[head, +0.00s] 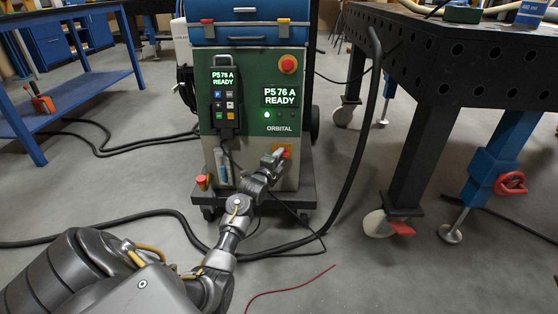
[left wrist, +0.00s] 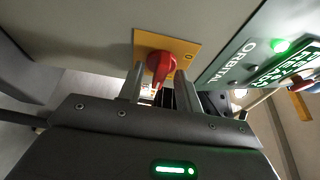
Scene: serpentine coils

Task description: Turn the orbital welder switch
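The orbital welder (head: 245,120) is a green and grey cabinet on a wheeled base, with "P576 A READY" lit on its screen (head: 281,96). Its switch is a red rotary knob (left wrist: 160,66) on a yellow plate (left wrist: 192,48), low on the front panel. In the head view the plate (head: 287,150) is partly hidden by my left gripper (head: 276,157). In the left wrist view my left gripper (left wrist: 159,84) is open, its fingers one on each side of the knob's lower end. Gaps show between knob and fingers. My right gripper is not in view.
A red emergency button (head: 288,64) and a hand pendant (head: 224,98) are on the cabinet. A dark perforated table (head: 475,75) stands at right, a blue bench (head: 85,85) at left. Black cables (head: 165,212) and a red wire (head: 290,290) lie on the floor.

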